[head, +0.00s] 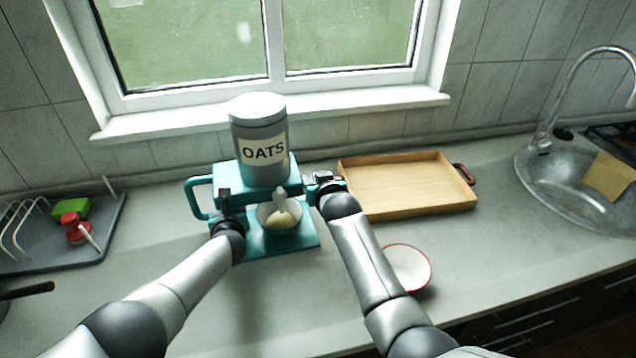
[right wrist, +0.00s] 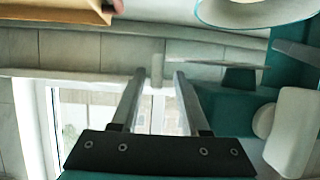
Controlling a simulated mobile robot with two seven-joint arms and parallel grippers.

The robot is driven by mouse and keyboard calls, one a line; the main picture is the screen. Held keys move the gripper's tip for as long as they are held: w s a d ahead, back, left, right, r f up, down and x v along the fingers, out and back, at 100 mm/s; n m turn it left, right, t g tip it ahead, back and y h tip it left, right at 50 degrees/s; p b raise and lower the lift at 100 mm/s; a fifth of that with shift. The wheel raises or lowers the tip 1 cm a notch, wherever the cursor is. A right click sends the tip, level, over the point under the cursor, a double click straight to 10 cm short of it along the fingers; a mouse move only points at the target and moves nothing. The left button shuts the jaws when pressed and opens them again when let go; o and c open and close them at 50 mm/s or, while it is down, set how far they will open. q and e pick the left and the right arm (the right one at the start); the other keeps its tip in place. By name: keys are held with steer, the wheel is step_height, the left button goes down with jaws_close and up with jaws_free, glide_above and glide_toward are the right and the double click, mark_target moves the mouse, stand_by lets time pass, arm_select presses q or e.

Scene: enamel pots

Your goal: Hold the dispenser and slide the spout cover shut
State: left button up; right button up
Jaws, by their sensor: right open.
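The dispenser is a teal stand (head: 270,183) with a grey canister (head: 262,120) labelled OATS and a handle (head: 197,188) on its left. A pale spout (head: 281,196) points down over a bowl (head: 263,212) holding pale contents. My left gripper (head: 224,192) is at the dispenser's left front, close to the handle; its fingertips are too small to judge. My right gripper (head: 323,180) is at the dispenser's right side. In the right wrist view its fingers (right wrist: 157,75) are apart, with a small grey upright tab (right wrist: 158,68) between the tips, possibly the spout cover's end.
A wooden tray (head: 405,205) lies right of the dispenser. A red-rimmed white dish (head: 412,266) is partly behind my right arm. A dish rack (head: 85,240) stands at left, a sink (head: 565,190) at right. Open counter lies in front.

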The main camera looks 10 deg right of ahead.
arm_select(q)
steer(key=shift+d, duration=0.1)
arm_select(e)
steer(key=v, duration=1.2)
stand_by(0.4)
arm_select(q)
steer(key=o, duration=1.3)
steer(key=shift+o, duration=0.2)
steer(key=shift+s, duration=0.1)
steer(key=shift+s+d, duration=0.15)
steer(key=shift+s, duration=0.3)
steer(key=shift+s+a+r, duration=0.2)
steer(key=shift+s+r, duration=0.3)
steer(key=shift+s, duration=0.2)
steer(key=s+r+p, duration=0.6)
steer(key=s+r, duration=0.2)
steer(key=r, duration=0.1)
steer(key=shift+s+d+r+p, duration=0.2)
steer(key=shift+s+r+p, duration=0.1)
steer(key=shift+p, duration=0.1)
arm_select(e)
step_height(320, 180, up, 7)
